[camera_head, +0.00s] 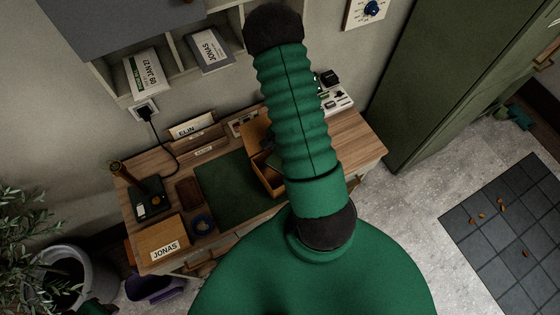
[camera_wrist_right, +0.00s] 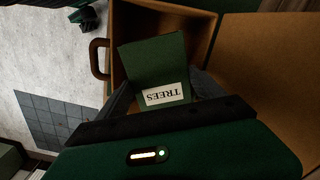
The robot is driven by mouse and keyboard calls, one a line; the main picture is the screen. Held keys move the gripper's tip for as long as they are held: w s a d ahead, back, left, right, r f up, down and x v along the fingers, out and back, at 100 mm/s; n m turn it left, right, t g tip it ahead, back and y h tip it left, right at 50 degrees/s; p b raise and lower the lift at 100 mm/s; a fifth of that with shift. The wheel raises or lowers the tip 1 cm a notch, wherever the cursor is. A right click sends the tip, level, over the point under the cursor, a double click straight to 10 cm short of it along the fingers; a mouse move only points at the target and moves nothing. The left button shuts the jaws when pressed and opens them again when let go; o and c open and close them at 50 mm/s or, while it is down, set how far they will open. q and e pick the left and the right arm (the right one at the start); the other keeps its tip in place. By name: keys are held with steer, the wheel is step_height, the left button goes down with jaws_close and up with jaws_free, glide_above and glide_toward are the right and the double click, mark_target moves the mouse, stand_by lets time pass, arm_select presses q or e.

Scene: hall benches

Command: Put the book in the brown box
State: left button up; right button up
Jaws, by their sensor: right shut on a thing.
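The book is dark green with a white label reading TREES (camera_wrist_right: 155,55). My right gripper (camera_wrist_right: 166,92) is shut on it in the right wrist view. The book shows in front of the open mouth of the brown box (camera_wrist_right: 205,32); I cannot tell how deep it reaches into it. In the head view the brown box (camera_head: 268,183) stands open on the desk, partly hidden behind a green part of my own body. The right gripper is hidden there, and my left gripper is not in view.
Shelves (camera_head: 170,50) hang above; a green cabinet (camera_head: 425,80) stands at right.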

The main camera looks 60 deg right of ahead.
steer(key=f, duration=0.5)
steer(key=s+f, duration=0.1)
steer(key=f, duration=0.1)
steer(key=shift+a+f, duration=0.25)
steer(key=shift+f, duration=0.1)
steer(key=c, duration=0.3)
steer(key=shift+w+f, duration=0.15)
steer(key=shift+f, duration=0.2)
steer(key=shift+c, duration=1.1)
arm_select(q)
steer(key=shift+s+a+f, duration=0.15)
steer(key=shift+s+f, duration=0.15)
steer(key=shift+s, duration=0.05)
arm_select(e)
steer(key=shift+w+d, duration=0.1)
steer(key=o, duration=1.7)
